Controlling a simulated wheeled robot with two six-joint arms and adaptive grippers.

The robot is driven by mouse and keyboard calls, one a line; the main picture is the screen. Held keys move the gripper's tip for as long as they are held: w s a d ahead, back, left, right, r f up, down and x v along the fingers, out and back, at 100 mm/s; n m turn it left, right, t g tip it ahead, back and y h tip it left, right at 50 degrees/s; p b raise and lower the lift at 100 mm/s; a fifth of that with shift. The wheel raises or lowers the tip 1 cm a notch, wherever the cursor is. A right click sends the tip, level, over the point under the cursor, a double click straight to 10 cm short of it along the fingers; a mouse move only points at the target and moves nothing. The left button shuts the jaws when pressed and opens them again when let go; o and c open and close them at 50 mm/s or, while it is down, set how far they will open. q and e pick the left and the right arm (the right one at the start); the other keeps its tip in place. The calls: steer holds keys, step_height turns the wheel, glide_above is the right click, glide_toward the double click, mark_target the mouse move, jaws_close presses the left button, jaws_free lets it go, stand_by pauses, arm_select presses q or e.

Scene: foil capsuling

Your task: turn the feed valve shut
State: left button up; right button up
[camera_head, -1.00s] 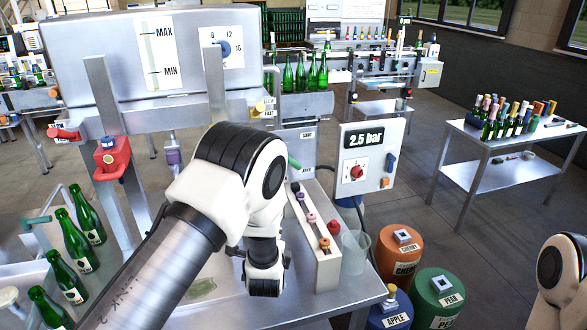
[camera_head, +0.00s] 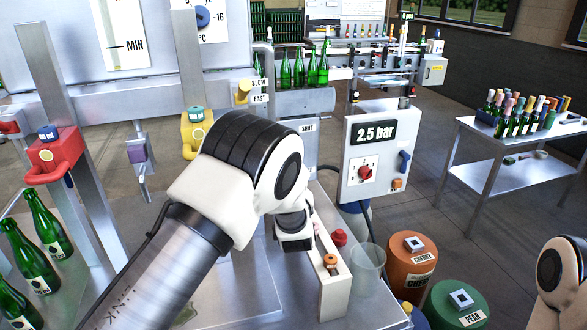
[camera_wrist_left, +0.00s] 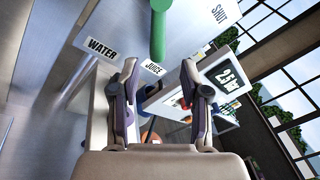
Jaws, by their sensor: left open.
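The feed valve's green lever (camera_wrist_left: 158,30) shows at the top of the left wrist view. It hangs on a steel panel between a WATER label (camera_wrist_left: 102,48), a JUICE label (camera_wrist_left: 153,68) and a SHUT label (camera_wrist_left: 217,14). It points down toward JUICE. My left gripper (camera_wrist_left: 160,78) is open and empty, with the lever's lower end just above the gap between its fingertips in the picture. I cannot tell the distance. In the head view my left arm hides the lever, and only the SHUT label (camera_head: 307,128) shows. My right gripper is out of view.
A control box (camera_head: 378,150) reading 2.5 bar stands right of my left arm. A pale rack (camera_head: 335,285) with coloured knobs and a clear beaker (camera_head: 368,268) are on the steel table below. Green bottles (camera_head: 40,230) stand at left. Drums (camera_head: 410,262) are at lower right.

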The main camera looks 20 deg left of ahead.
arm_select(q)
steer(key=p+x, duration=0.1)
steer(key=x, duration=0.2)
steer(key=p+x, duration=0.1)
steer(key=x, duration=0.3)
steer(key=shift+s+a, duration=0.1)
steer(key=shift+a, duration=0.1)
steer(key=shift+f, duration=0.1)
jaws_close()
